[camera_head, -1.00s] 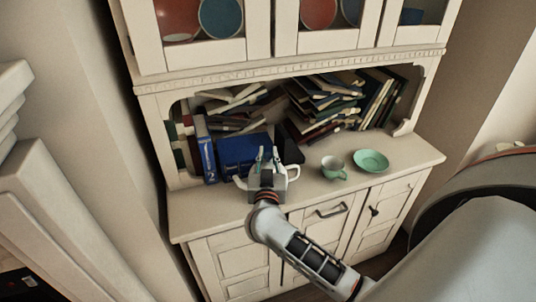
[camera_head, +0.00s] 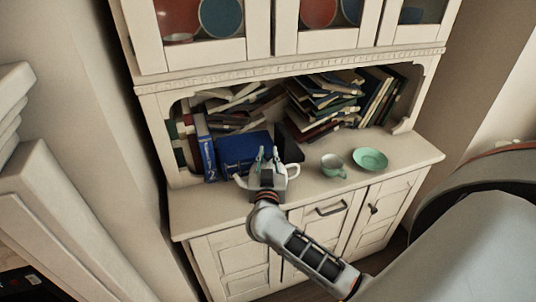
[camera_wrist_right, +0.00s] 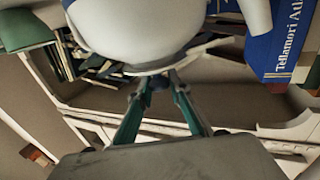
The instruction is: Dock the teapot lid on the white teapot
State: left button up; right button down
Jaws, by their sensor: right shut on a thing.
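The white teapot stands on the cabinet counter, mostly hidden behind my right gripper (camera_head: 268,158) in the head view. Its spout (camera_head: 240,182) shows left of the gripper and its handle (camera_head: 293,169) right of it. In the right wrist view the teapot's rounded white body (camera_wrist_right: 140,28) fills the top middle. My right gripper (camera_wrist_right: 157,82) has its teal fingers closed together at the tips, just against the thin pale edge of the lid (camera_wrist_right: 152,70). The lid's knob is mostly hidden between the fingertips. I cannot tell whether the lid touches the teapot.
Blue books (camera_head: 243,150) stand close behind the teapot. A green cup (camera_head: 333,166) and a green saucer (camera_head: 370,158) are to its right on the counter (camera_head: 345,190). Leaning books (camera_head: 325,105) fill the shelf. The counter's front strip is clear.

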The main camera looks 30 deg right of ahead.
jog(key=shift+f, duration=0.45)
jog(key=c, duration=2.2)
grip_release()
jog(key=shift+o, duration=0.2)
jog(key=shift+s+a, duration=0.1)
jog(key=shift+p+v, duration=0.4)
jog(key=shift+v, duration=0.8)
jog(key=v, duration=0.8)
jog(key=shift+a, duration=0.15)
jog(key=shift+s, duration=0.1)
